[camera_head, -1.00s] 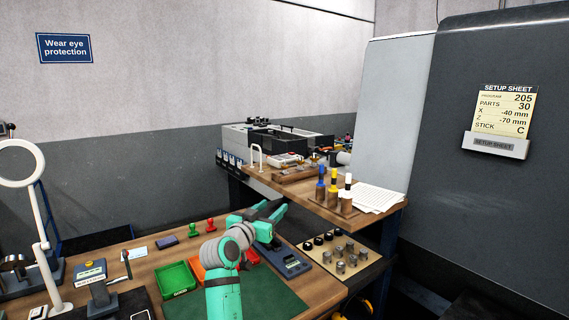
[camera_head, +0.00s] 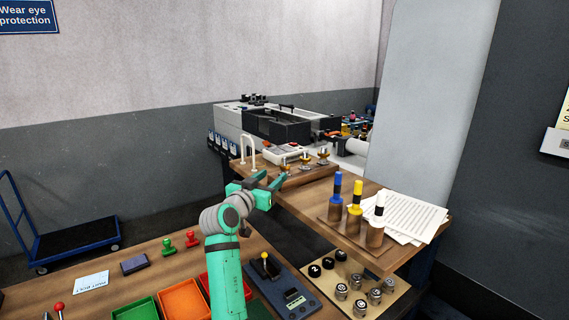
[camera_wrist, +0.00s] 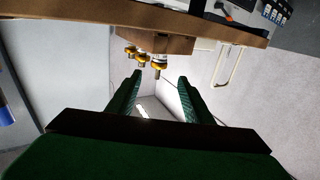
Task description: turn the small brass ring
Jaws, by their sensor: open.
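Several brass-coloured rings (camera_head: 323,154) on pale stems stand in a row on a wooden block (camera_head: 308,174) on the raised bench. They also show in the wrist view as brass rings (camera_wrist: 160,66) hanging from the block's edge, since that view is tipped over. I cannot tell which ring is the small one. My gripper (camera_head: 268,179) is open and empty, in front of and left of the block, apart from the rings. In the wrist view its green fingers (camera_wrist: 159,80) point toward the area just below the rings.
A white loop handle (camera_head: 248,150) stands left of the block. Blue, yellow and white-topped wooden pegs (camera_head: 355,205) and papers (camera_head: 405,216) are on the right of the bench. Green and orange trays (camera_head: 182,299) and a dark device (camera_head: 283,290) are below.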

